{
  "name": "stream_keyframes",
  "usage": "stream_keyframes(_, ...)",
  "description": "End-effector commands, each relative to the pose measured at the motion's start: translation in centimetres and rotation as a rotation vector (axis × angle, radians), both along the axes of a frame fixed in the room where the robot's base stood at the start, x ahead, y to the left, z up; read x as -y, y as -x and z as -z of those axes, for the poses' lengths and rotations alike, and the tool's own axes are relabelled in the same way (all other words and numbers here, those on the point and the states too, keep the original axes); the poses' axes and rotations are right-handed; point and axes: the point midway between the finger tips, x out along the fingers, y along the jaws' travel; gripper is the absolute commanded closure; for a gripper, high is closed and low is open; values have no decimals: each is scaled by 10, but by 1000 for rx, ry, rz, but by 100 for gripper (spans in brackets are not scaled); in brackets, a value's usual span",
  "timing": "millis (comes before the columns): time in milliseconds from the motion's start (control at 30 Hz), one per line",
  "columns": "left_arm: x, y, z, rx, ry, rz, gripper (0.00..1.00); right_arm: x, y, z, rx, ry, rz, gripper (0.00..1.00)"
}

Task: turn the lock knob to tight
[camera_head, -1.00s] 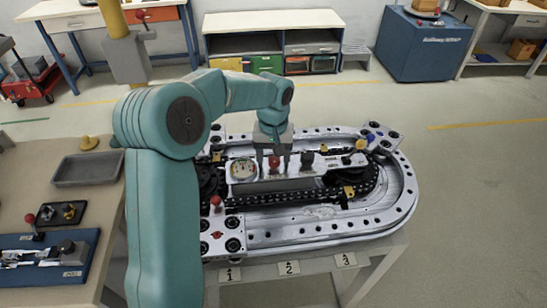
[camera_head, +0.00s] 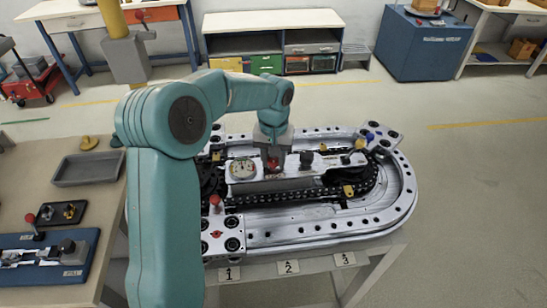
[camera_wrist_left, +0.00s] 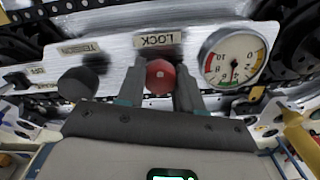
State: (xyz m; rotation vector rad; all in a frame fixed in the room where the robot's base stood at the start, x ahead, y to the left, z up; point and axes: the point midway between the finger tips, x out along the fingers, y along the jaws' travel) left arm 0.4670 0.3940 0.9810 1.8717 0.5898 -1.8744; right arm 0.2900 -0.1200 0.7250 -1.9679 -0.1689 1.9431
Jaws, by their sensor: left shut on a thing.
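The red lock knob (camera_wrist_left: 160,76) sits under the LOCK label on the silver panel of the ring track. My left gripper (camera_wrist_left: 160,88) has a finger on each side of the knob and is shut on it in the left wrist view. In the head view the left gripper (camera_head: 273,155) reaches down to the panel, and the red knob (camera_head: 273,165) is partly hidden by it. The black tension knob (camera_wrist_left: 80,82) and the round gauge (camera_wrist_left: 234,57) flank the lock knob. The gauge also shows in the head view (camera_head: 242,169). My right gripper is not in view.
The ring track (camera_head: 330,232) stands on a bench with plates marked 1, 2 and 3 on its front edge. Another red-topped knob (camera_head: 215,200) stands at its left. A side table with a grey tray (camera_head: 88,169) is on the left. Open floor lies right.

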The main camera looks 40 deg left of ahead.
Motion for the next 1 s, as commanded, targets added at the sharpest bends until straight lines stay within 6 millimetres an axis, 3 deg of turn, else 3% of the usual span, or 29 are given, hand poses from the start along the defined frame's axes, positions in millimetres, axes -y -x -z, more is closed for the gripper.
stream_keyframes(1000,1,-3,-3,9,-6,933,95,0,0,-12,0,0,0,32)
